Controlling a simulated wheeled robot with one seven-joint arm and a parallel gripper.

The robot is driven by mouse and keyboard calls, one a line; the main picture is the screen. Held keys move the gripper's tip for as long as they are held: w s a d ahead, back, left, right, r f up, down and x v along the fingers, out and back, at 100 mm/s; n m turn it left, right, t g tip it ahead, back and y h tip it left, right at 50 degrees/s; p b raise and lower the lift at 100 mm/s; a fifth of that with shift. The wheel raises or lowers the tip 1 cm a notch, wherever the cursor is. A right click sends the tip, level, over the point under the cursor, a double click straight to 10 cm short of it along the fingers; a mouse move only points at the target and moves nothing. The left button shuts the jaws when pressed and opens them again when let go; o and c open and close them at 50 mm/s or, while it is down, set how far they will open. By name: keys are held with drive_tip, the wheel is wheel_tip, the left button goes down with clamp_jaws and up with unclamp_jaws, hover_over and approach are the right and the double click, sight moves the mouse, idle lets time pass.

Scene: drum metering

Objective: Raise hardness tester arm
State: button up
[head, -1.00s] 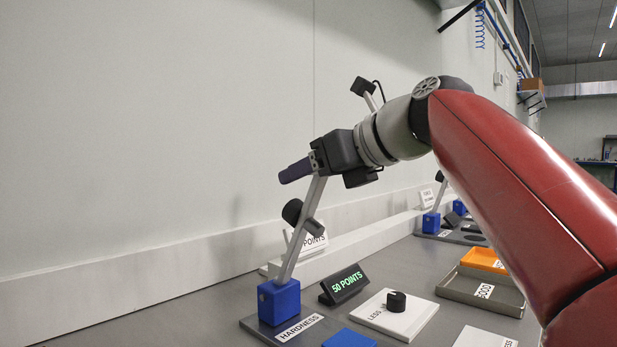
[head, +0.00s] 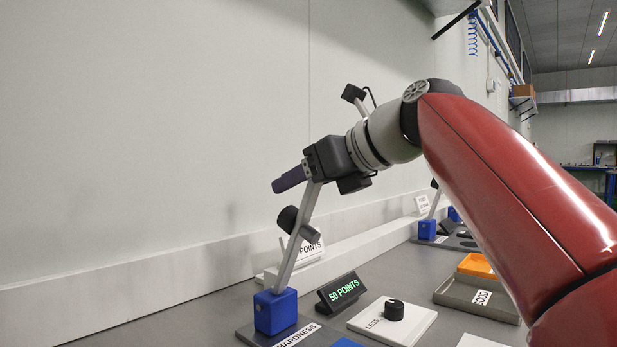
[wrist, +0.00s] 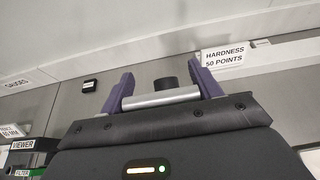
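The hardness tester is a blue block (head: 276,312) on a dark base labelled HARDNESS, with a grey arm (head: 291,262) rising from it. The arm stands steeply raised, leaning right, and carries a black cylinder (head: 287,219). Its top end meets my gripper (head: 289,178), whose purple fingers point left. In the wrist view, my purple fingers (wrist: 162,84) are wide apart. A silver bar (wrist: 160,99) lies across them close to the palm, its ends overlapping both fingers. I cannot tell whether they press on it.
A display (head: 342,292) reads 50 POINTS. A white plate with a black knob (head: 394,310), marked LESS, is right of it. A grey tray (head: 476,298) and an orange tray (head: 477,265) lie further right. A wall ledge runs behind.

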drive_tip(key=shift+o, duration=1.1)
drive_tip(key=shift+w+a+f, duration=0.2)
drive_tip(key=shift+a+f, duration=0.05)
drive_tip(key=shift+f, duration=0.1)
drive_tip(key=shift+o, duration=0.8)
drive_tip(key=shift+r, duration=0.2)
drive_tip(key=shift+s+d, duration=0.1)
drive_tip(key=v, duration=0.7)
drive_tip(key=shift+s+d+r, duration=0.15)
drive_tip(key=shift+d+r, duration=0.05)
drive_tip(key=shift+d, duration=0.1)
